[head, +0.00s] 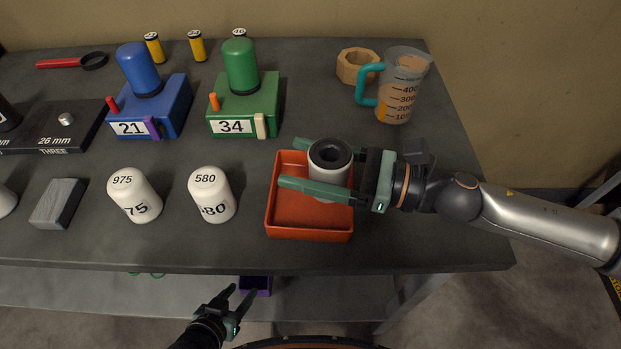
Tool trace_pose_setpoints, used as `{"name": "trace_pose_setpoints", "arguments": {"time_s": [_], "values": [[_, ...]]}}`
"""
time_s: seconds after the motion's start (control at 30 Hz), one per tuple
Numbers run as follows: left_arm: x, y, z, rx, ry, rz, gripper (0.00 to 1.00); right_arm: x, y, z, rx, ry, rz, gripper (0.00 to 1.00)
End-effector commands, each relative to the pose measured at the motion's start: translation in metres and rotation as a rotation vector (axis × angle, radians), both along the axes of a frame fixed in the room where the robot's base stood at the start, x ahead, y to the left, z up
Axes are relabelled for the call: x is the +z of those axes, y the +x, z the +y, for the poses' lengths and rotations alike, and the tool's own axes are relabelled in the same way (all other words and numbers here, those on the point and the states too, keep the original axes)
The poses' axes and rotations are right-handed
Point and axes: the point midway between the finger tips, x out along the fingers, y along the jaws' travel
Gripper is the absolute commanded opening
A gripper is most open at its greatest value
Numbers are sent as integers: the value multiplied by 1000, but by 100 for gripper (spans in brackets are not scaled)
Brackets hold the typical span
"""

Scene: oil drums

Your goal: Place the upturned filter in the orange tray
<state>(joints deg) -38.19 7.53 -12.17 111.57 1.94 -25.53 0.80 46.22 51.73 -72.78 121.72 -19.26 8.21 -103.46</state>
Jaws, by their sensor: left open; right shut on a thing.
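The orange tray (292,226) sits on the grey table near its front edge. A white filter (325,173) with a dark ringed opening on top stands upright over the tray's right part. My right gripper (301,166) reaches in from the right and is shut on this filter, one finger on each side. I cannot tell whether the filter's bottom touches the tray floor. My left gripper (238,301) is open and empty, low in front of the table.
Two white filters marked 975 (134,195) and 580 (212,194) stand left of the tray. A blue housing (153,99), a green housing (247,103) and a measuring jug (402,87) stand behind. A grey block (58,203) lies at left. The table's right front is clear.

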Motion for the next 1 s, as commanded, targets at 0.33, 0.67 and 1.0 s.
{"name": "trace_pose_setpoints", "arguments": {"time_s": [0.33, 0.67, 1.0], "values": [[-2, 8, -1, -6, 0, -14, 50, -38, 9, -5, 0, 3, 3, 0], [-1, 8, -2, -7, -1, -15, 50, -42, 9, -5, 0, 3, -2, 0], [-3, 7, -3, -10, -1, -10, 50, -45, 9, -5, 0, 1, 0, 97]]}}
